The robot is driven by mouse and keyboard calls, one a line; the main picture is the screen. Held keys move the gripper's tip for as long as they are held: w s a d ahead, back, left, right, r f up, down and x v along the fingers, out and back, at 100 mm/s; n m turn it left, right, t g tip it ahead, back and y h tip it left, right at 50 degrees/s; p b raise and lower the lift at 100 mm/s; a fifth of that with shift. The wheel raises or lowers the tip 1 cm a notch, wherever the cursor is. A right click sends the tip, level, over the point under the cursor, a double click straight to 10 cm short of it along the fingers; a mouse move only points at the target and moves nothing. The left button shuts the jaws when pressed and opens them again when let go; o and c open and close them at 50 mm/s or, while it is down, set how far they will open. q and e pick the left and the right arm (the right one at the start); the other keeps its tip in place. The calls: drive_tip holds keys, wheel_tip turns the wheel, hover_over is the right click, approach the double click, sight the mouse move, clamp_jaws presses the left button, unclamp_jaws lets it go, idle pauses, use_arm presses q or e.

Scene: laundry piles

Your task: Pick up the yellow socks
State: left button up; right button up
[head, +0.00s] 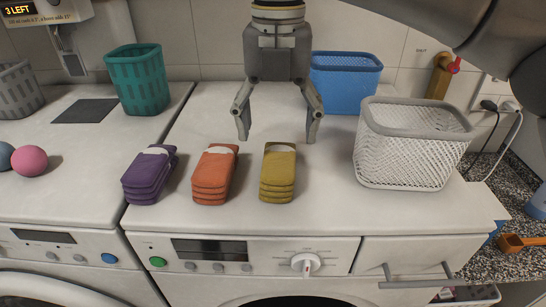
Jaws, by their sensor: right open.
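A folded stack of yellow socks (278,174) lies on top of the right-hand washing machine, the rightmost of three sock stacks. An orange stack (214,175) and a purple stack (149,176) lie to its left. My right gripper (277,136) points down just behind the yellow socks, its two fingers spread wide. It is open and empty; I cannot tell how high it is above the surface. My left gripper is not in view.
A white mesh basket (410,150) stands right of the yellow socks, with a blue basket (345,82) behind. A teal basket (136,80), a grey basket (18,90) and a pink ball (29,161) are on the left machine. The surface around the yellow stack is clear.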

sight(279, 157)
drive_tip(key=shift+s+d+f, duration=0.15)
drive_tip(key=shift+s+f, duration=0.05)
drive_tip(key=shift+f, duration=0.9)
drive_tip(key=f, duration=0.1)
drive_tip(key=f+p, duration=0.1)
drive_tip(key=f, duration=0.1)
drive_tip(key=f+p, duration=0.1)
drive_tip(key=f, duration=0.1)
drive_tip(key=shift+w, duration=0.25)
drive_tip(key=shift+f+p, duration=0.3)
drive_tip(key=shift+f, duration=0.15)
drive_tip(key=c, duration=1.1)
drive_tip(key=shift+r, duration=0.25)
wheel_tip(279, 157, up, 9)
drive_tip(key=shift+f+b, duration=0.2)
drive_tip(key=shift+b, duration=0.95)
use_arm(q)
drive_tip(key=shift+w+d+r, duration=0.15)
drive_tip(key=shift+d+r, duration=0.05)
use_arm(e)
drive_tip(key=shift+r, duration=0.5)
